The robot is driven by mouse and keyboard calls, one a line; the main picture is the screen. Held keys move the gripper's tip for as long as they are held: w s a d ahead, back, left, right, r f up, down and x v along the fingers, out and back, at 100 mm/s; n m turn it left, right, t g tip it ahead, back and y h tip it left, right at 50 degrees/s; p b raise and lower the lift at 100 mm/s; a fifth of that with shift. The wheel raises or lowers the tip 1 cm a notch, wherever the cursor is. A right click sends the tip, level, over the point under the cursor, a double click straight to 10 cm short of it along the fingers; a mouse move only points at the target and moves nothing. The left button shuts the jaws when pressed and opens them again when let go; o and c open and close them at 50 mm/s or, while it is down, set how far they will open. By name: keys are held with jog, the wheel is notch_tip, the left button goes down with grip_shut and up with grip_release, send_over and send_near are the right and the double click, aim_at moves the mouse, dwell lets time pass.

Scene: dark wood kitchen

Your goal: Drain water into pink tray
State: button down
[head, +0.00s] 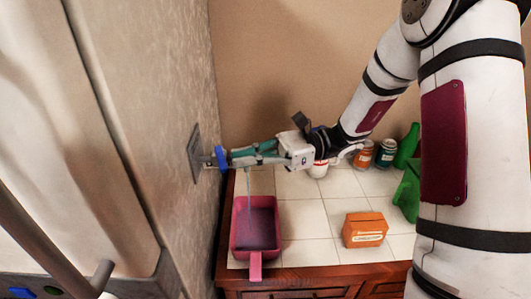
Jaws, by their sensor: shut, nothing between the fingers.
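The pink tray (235,232) stands on the tiled counter by the left wall, its handle toward the front edge. A thin pale stream of water (249,192) falls into it, and its bottom looks dark and bluish. A blue valve handle (221,157) sits on a square metal plate (196,152) on the left wall, above and behind the tray. My gripper (232,157) is shut and empty, with its fingertips right by the blue handle. I cannot tell whether they touch it. The spout is hidden behind the fingers.
An orange box (365,229) sits on the counter right of the tray. Orange (364,154) and dark (385,154) jars and a green bottle (408,146) stand at the back. A green container (407,192) is partly hidden by my arm. The tiles between tray and box are clear.

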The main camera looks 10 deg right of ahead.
jog(key=shift+a, duration=0.45)
jog(key=m+t+p, duration=0.1)
jog(key=t+p, duration=0.1)
jog(key=s+a+m+t+p, duration=0.1)
jog(key=shift+a+t+p, duration=0.3)
jog(key=shift+t+p, duration=0.1)
